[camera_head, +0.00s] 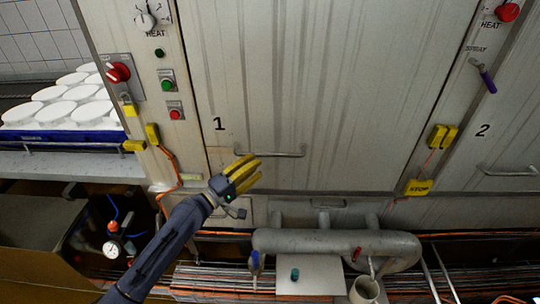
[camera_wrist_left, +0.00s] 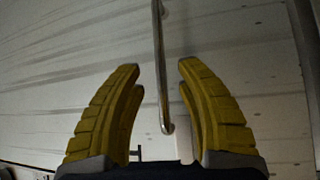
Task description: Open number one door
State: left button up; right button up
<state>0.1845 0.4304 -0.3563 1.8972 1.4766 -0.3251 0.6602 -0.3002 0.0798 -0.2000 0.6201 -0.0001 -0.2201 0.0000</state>
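The door marked 1 (camera_head: 310,90) is a large pale, streaked panel, and it looks closed. Its thin metal bar handle (camera_head: 275,154) is near the lower edge. My left gripper (camera_head: 254,168), with yellow fingers, is at the left end of this handle. In the left wrist view my left gripper (camera_wrist_left: 158,66) is open, and the handle bar (camera_wrist_left: 162,70) runs between the two fingers with gaps on both sides. I cannot tell how deep the bar lies between them. My right gripper is not in view.
Grey pipes (camera_head: 335,243) run below the door. The door marked 2 (camera_head: 510,130) is at the right. A control panel with a red knob (camera_head: 118,72) is left of the door. White moulds in a blue tray (camera_head: 60,136) stand on a shelf at the far left.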

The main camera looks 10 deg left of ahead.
aim_at(270, 155)
pick_arm(q)
jog(key=shift+x, duration=3.35)
jog(key=shift+c, duration=0.2)
grip_shut()
